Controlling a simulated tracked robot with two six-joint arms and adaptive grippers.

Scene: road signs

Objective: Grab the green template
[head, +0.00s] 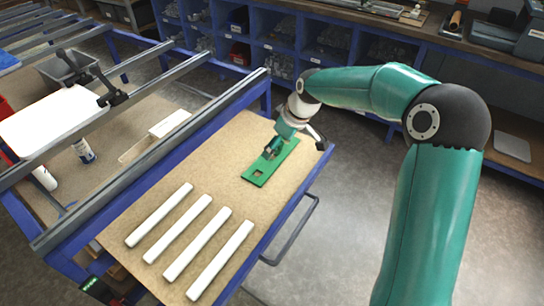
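My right gripper (286,143) is over the far part of the template, coming down from the arm on the right. Dark gripper parts show on both sides of the wrist, and they hide some of the template. I cannot tell whether the fingers touch it or are closed on it. My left gripper is not in view.
Several white bars (220,262) lie side by side on the near part of the tabletop (222,160). Grey rails (150,170) run along the table's left side. A white panel (50,120) is at the left. Blue shelving with bins stands behind.

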